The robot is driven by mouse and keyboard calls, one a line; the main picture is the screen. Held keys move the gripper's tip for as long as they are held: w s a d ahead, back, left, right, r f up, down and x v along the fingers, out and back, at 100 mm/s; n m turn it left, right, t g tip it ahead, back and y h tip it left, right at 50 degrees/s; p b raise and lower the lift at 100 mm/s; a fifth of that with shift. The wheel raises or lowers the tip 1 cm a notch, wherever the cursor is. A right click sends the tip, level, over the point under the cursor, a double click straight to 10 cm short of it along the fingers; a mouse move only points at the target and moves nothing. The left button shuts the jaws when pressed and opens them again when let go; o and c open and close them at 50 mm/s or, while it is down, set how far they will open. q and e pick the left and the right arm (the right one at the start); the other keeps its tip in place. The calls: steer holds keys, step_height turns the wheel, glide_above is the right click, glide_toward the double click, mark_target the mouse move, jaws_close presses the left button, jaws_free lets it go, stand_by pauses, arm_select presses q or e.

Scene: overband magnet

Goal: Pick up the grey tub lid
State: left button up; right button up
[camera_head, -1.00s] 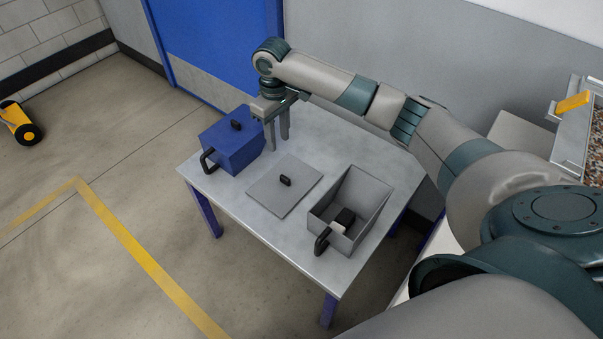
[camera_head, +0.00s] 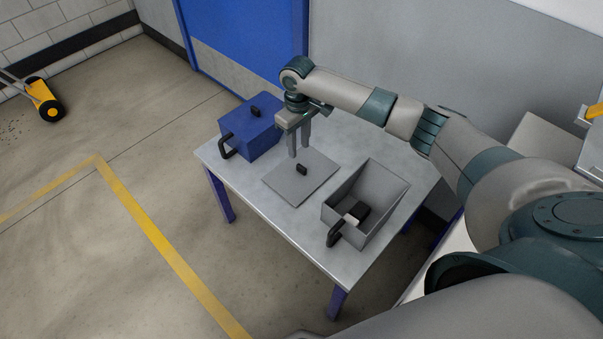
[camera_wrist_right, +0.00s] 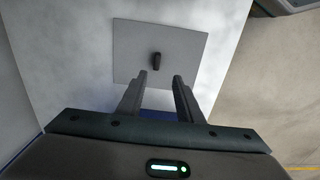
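The grey tub lid (camera_head: 284,182) lies flat on the table, a square plate with a small black knob (camera_head: 302,169) at its middle. My right gripper (camera_head: 299,154) points down over the lid's far part, close to the knob. In the right wrist view the lid (camera_wrist_right: 190,48) lies beyond the open, empty fingers (camera_wrist_right: 160,76), and the knob (camera_wrist_right: 156,60) shows just ahead of the gap between them. The height of the fingertips above the lid is hard to tell. My left gripper is not in view.
A blue lidded tub (camera_head: 247,133) stands left of the lid. An open grey tub (camera_head: 375,186) with a black handle and a dark object inside stands right of it. The light grey table (camera_head: 290,225) has free room at its front. A blue door is behind.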

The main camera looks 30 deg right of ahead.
glide_above(301, 167)
steer(key=f, duration=0.4)
steer(key=shift+w+a+f, duration=0.1)
steer(key=shift+a, duration=0.2)
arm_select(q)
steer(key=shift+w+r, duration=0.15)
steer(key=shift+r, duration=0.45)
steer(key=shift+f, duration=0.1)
arm_select(e)
steer(key=shift+f, duration=0.1)
steer(key=shift+d+f, duration=0.1)
steer(key=shift+f, duration=0.15)
steer(key=f, duration=0.4)
steer(key=shift+d, duration=0.3)
steer(key=shift+f, duration=0.25)
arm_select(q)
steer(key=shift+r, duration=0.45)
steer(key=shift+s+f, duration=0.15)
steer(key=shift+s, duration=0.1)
